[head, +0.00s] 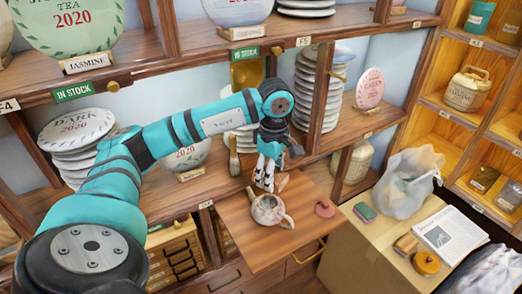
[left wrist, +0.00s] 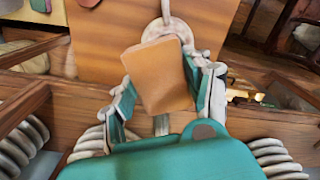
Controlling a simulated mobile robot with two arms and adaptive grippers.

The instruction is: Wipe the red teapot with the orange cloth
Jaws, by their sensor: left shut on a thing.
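The teapot (head: 268,209) looks pale greyish-pink rather than clearly red, and stands on a pull-out wooden board (head: 240,236). A small reddish piece (head: 325,208) lies to its right. My left gripper (head: 267,182) points down just behind the teapot. In the left wrist view my left gripper (left wrist: 163,98) is shut on the orange cloth (left wrist: 160,75), a flat, roughly square piece between its fingers. The cloth partly hides the teapot (left wrist: 166,24) beyond it there. Whether cloth and teapot touch I cannot tell. My right gripper is not in view.
Shelves with stacked plates (head: 80,145) and labelled jars surround the board. To the right, a cardboard box (head: 375,262) bears a green sponge (head: 364,212), a plastic bag (head: 408,184), a newspaper (head: 450,236) and a tape roll (head: 426,263). The board's front left is clear.

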